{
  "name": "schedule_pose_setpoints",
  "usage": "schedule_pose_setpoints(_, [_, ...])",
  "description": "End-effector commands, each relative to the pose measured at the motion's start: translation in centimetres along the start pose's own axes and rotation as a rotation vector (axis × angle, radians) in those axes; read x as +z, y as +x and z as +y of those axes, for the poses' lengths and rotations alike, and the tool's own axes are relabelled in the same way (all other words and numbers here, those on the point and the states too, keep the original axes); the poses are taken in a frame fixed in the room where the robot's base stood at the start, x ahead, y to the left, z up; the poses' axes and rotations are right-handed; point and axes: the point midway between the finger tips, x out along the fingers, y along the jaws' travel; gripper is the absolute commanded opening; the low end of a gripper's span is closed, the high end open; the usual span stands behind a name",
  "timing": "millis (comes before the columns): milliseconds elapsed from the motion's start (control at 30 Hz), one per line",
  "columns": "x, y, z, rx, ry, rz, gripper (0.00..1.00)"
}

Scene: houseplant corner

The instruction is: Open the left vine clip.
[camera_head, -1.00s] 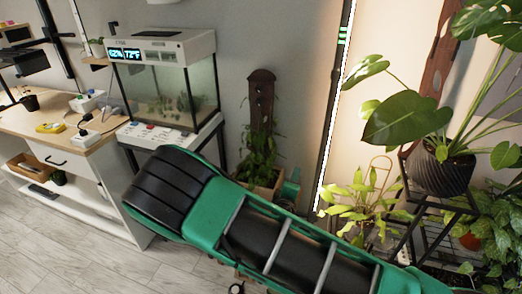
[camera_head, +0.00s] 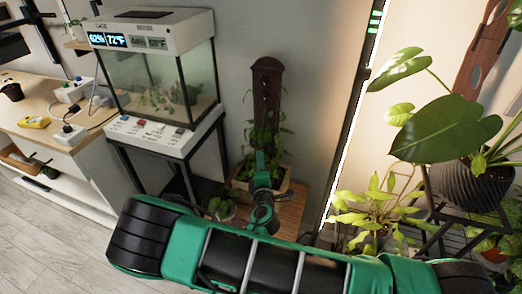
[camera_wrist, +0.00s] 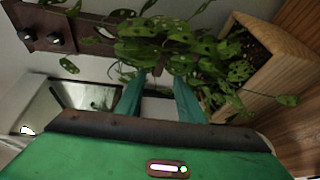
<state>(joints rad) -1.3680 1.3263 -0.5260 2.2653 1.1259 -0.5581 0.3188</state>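A dark brown wooden board (camera_head: 267,85) stands upright in a planter with a leafy vine (camera_head: 268,143). Leaves cover the board's right part there. My gripper (camera_wrist: 160,78) is open, its two green fingers apart with nothing held, pointing at the vine. In the head view my gripper (camera_head: 262,172) is in front of the vine, partly overlapping it.
The wooden planter box (camera_wrist: 262,68) is close on the right in the wrist view. A glass terrarium (camera_head: 160,80) on a stand is left of the vine. A potted monstera (camera_head: 470,185) and a yellow-green plant (camera_head: 378,215) stand at the right.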

Motion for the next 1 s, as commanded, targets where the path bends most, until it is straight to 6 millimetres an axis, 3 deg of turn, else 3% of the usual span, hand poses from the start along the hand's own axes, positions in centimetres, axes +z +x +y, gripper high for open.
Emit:
schedule_pose_setpoints(200, [0.6, 4.2, 0.0, 0.001, 0.003, -0.008, 0.35])
schedule_pose_setpoints(400, [0.8, 7.0, 0.0, 0.000, 0.002, -0.010, 0.35])
schedule_pose_setpoints(600, [0.8, 8.2, 0.0, 0.000, 0.001, -0.009, 0.35])
schedule_pose_setpoints(867, [0.8, 8.3, 0.0, 0.000, 0.000, -0.008, 0.35])
schedule_pose_setpoints(900, [0.8, 8.3, 0.0, 0.000, 0.000, -0.008, 0.32])
schedule_pose_setpoints(1000, [0.8, 8.3, 0.0, 0.000, 0.000, -0.008, 0.09])
